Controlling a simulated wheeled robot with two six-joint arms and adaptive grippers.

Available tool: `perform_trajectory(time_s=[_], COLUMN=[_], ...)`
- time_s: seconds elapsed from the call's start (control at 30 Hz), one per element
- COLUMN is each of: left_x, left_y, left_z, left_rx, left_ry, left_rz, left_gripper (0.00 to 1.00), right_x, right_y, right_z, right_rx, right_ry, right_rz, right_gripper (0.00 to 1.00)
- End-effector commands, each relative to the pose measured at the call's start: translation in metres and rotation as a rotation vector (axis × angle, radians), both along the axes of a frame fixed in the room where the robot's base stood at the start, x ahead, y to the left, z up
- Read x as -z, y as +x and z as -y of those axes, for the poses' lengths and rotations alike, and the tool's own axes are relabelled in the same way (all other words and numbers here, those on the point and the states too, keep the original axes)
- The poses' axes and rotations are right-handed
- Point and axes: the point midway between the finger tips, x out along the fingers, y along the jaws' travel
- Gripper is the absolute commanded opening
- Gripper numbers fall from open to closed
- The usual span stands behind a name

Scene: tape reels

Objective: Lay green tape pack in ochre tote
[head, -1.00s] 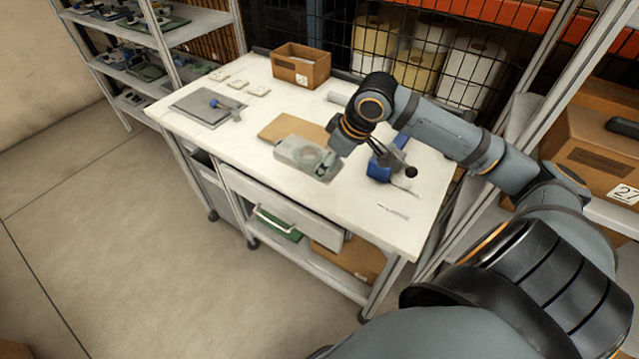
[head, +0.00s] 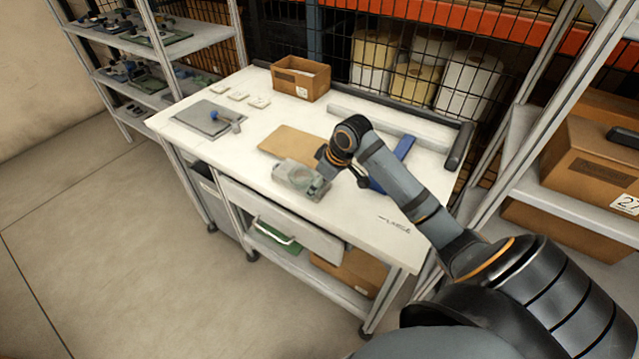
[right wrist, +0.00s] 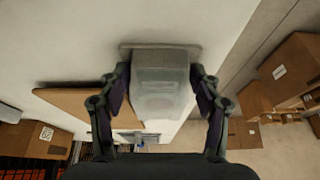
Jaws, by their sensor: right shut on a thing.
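A pale grey-green pack with a round shape in its face (head: 297,176), which I take to be the green tape pack, is at the front middle of the white table. My right gripper (head: 324,184) is shut on it. In the right wrist view, the pack (right wrist: 160,85) sits between both fingers of the right gripper (right wrist: 163,90). I cannot tell whether the pack touches the table. The brown open-topped box with a white label (head: 300,80), which I take to be the ochre tote, stands at the table's back edge. My left gripper is not in view.
A tan board (head: 288,143) lies just behind the pack. A grey mat (head: 205,119) with a blue-handled tool lies at the left. Several small white plates lie near the tote. A blue item (head: 404,148) is partly hidden behind my right arm. Wire mesh stands behind the table.

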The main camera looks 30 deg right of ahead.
Motion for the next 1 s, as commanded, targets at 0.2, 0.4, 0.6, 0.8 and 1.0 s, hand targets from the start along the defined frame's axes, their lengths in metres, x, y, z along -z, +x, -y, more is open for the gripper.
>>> perform_trajectory(time_s=[0.2,0.4,0.6,0.8,1.0], left_x=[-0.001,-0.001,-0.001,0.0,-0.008], left_y=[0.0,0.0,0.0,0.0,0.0], left_z=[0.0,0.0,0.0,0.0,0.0], left_rx=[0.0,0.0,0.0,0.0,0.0], left_ry=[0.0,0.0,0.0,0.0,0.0], left_rz=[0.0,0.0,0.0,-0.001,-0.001], left_gripper=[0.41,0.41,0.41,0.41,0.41], right_x=[0.0,0.002,0.001,-0.001,-0.036], right_y=[0.0,0.0,0.0,0.0,-0.012], right_z=[0.0,0.0,0.0,0.0,0.007], right_rx=[0.0,0.0,0.0,0.0,-0.002], right_ry=[0.0,-0.001,0.0,-0.001,-0.009], right_rz=[0.001,0.0,0.001,0.003,0.002], right_gripper=[0.26,0.83,0.88,0.88,0.88])
